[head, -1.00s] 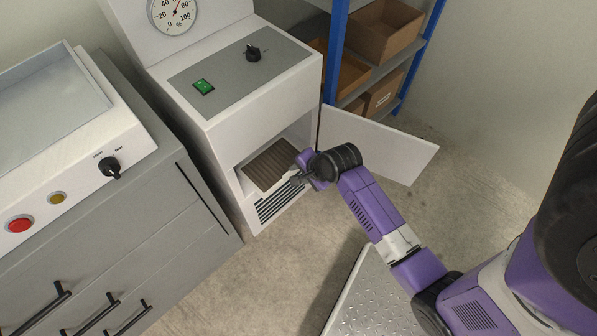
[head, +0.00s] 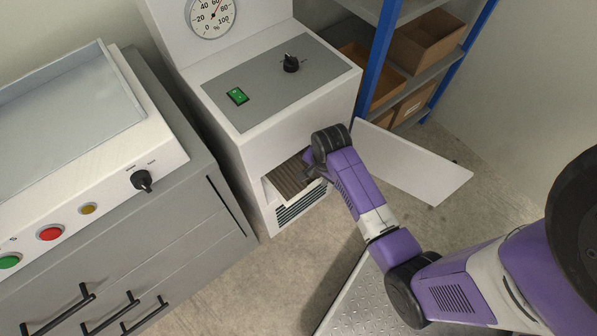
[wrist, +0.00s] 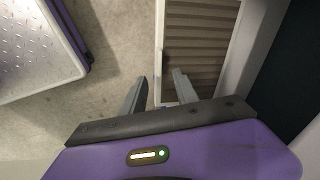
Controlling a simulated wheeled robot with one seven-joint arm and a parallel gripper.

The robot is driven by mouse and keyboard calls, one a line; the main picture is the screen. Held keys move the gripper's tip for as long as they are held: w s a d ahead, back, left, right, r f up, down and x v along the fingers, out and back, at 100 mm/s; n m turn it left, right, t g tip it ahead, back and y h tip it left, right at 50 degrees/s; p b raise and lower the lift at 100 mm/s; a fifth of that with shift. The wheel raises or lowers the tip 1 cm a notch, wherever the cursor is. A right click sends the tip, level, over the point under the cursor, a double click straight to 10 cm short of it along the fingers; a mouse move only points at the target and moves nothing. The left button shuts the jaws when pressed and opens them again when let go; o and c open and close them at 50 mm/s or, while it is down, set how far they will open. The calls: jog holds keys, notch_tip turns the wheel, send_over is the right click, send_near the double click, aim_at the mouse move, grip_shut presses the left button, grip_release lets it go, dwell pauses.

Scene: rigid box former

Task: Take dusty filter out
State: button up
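The dusty filter (head: 289,180), with brown pleats in a pale frame, lies in the low opening of the white machine (head: 255,150). In the wrist view its pleats (wrist: 203,45) fill the upper middle, and its pale left rim runs down between my fingers. My gripper (wrist: 160,76) has its two grey fingers apart, one on each side of that rim. I see a gap beside the rim and cannot make out firm contact. In the head view my gripper (head: 309,166) is at the opening's right side, partly hidden by my wrist.
The machine's white door (head: 415,168) stands swung open to the right. A grey cabinet (head: 150,265) stands at left. A blue-framed shelf (head: 376,60) with boxes is behind. Bare floor (head: 275,270) lies in front of the opening.

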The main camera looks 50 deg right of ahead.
aim_at(317, 180)
jog(key=shift+w+d+f+b, duration=0.15)
jog(key=shift+f+b, duration=0.1)
jog(key=shift+f, duration=0.75)
jog(key=shift+d+f+b, duration=0.1)
jog(key=shift+f+b, duration=0.1)
jog(key=shift+f, duration=0.75)
grip_shut()
